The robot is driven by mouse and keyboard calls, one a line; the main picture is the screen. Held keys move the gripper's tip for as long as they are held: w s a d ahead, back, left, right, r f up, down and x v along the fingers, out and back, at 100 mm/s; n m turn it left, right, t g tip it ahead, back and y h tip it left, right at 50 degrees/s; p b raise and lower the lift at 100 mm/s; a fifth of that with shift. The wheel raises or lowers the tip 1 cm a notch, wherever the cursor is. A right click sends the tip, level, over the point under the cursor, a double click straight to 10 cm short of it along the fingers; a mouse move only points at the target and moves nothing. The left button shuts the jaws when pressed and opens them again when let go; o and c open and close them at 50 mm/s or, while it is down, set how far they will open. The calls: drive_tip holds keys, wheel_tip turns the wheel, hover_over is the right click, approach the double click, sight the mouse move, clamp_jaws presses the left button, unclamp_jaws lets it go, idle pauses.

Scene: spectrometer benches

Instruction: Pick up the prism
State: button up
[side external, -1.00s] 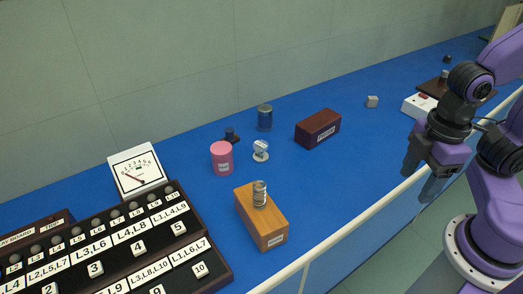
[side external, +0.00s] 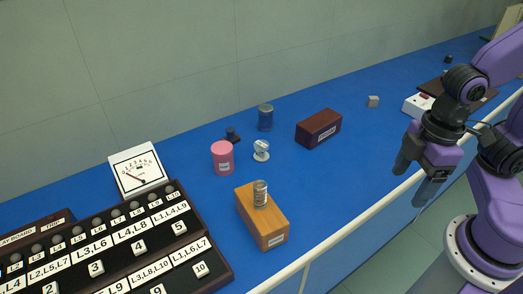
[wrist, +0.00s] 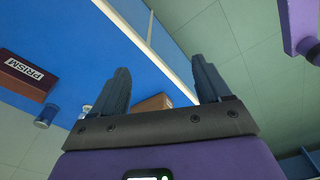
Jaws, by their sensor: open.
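A dark red box (side external: 318,129) lies on the blue bench in the side view, right of the middle. It also shows at the left edge of the wrist view (wrist: 25,75), where its white label reads PRISM. No bare prism can be made out for certain. My gripper (side external: 412,181) hangs over the bench's front edge, to the right of the box and well apart from it. In the wrist view its fingers (wrist: 160,66) are spread with nothing between them.
A wooden block (side external: 262,222) carries a small metal cylinder (side external: 260,193). A pink cylinder (side external: 222,158), a white-topped piece (side external: 261,150) and a blue-grey can (side external: 265,117) stand nearby. A small grey block (side external: 373,101) sits right of the red box. The relay board (side external: 100,245) fills the lower left.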

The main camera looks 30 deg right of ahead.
drive_tip(key=w+a+f+m+t+y, duration=0.2)
drive_tip(key=w+a+f, duration=0.15)
drive_tip(key=w, duration=0.25)
drive_tip(key=m+t+y, duration=0.2)
drive_tip(key=m+t, duration=0.4)
drive_tip(key=t, duration=0.3)
approach(262, 144)
drive_tip(key=x, duration=0.5)
drive_tip(key=shift+d+r, duration=0.1)
drive_tip(key=shift+x, duration=2.75)
drive_tip(key=shift+s, duration=0.15)
drive_tip(key=c, duration=1.1)
